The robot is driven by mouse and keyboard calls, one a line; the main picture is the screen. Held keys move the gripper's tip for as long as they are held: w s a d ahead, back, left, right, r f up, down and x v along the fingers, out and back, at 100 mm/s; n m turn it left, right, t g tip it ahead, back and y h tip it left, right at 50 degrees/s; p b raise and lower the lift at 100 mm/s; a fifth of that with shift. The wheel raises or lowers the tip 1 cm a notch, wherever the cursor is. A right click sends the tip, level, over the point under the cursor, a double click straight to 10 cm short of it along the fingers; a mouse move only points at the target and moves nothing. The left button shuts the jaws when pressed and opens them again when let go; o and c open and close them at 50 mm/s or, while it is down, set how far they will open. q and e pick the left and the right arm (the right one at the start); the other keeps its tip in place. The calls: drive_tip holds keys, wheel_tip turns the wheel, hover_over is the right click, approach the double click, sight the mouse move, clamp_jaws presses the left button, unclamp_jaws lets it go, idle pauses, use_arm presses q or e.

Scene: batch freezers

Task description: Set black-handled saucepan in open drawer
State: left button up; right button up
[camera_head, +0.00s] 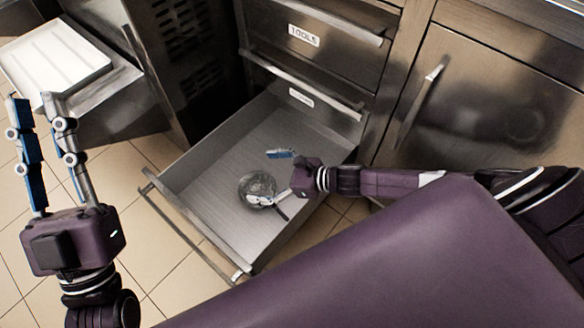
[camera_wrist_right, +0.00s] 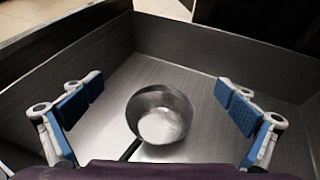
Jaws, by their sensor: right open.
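The steel saucepan (camera_head: 258,188) rests inside the open drawer (camera_head: 195,165), upright as far as I can see. In the right wrist view the saucepan (camera_wrist_right: 160,116) stands on the drawer floor, its dark handle pointing toward my wrist. My right gripper (camera_head: 280,176) is over the drawer beside the pan. In the right wrist view its blue-padded fingers (camera_wrist_right: 160,112) are wide apart, with the pan between and beyond them and not touching. My left gripper (camera_head: 45,125) is open and empty at the left, its fingers pointing away, outside the drawer.
A closed drawer labelled TOOLS (camera_head: 325,42) is above the open one. A closed cabinet door (camera_head: 475,100) is at the right. A white tray (camera_head: 55,62) sits on a steel unit at the upper left. Tiled floor (camera_head: 160,255) lies in front of the drawer.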

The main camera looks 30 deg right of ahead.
drive_tip(key=p+v, duration=0.3)
drive_tip(key=v, duration=0.8)
drive_tip(key=w+a+r+m+t, duration=0.3)
drive_tip(key=a+r+m+t, duration=0.2)
drive_tip(key=a+r+m, duration=1.15)
use_arm(q)
drive_tip(key=w+f+g+y, duration=0.1)
drive_tip(key=w+f+g, duration=0.1)
drive_tip(key=f, duration=0.4)
drive_tip(key=w+f+g+y, duration=0.1)
drive_tip(key=w+f+g, duration=0.2)
drive_tip(key=f+g, duration=0.2)
drive_tip(key=shift+w+f, duration=0.3)
drive_tip(key=shift+f, duration=0.6)
use_arm(e)
drive_tip(key=d+r+m+t+h, duration=0.2)
drive_tip(key=r+m, duration=0.4)
drive_tip(key=m, duration=0.7)
drive_tip(key=d+r+m+t+h, duration=0.1)
drive_tip(key=d+r+m+h, duration=0.2)
drive_tip(key=m, duration=1)
wheel_tip(320, 180, up, 5)
drive_tip(key=shift+w+d+f+t, duration=0.2)
drive_tip(key=shift+w+d+t, duration=0.2)
drive_tip(key=shift+d, duration=0.85)
use_arm(q)
drive_tip(key=shift+s+f, duration=0.1)
drive_tip(key=shift+f, duration=0.05)
use_arm(e)
drive_tip(key=shift+s, duration=0.1)
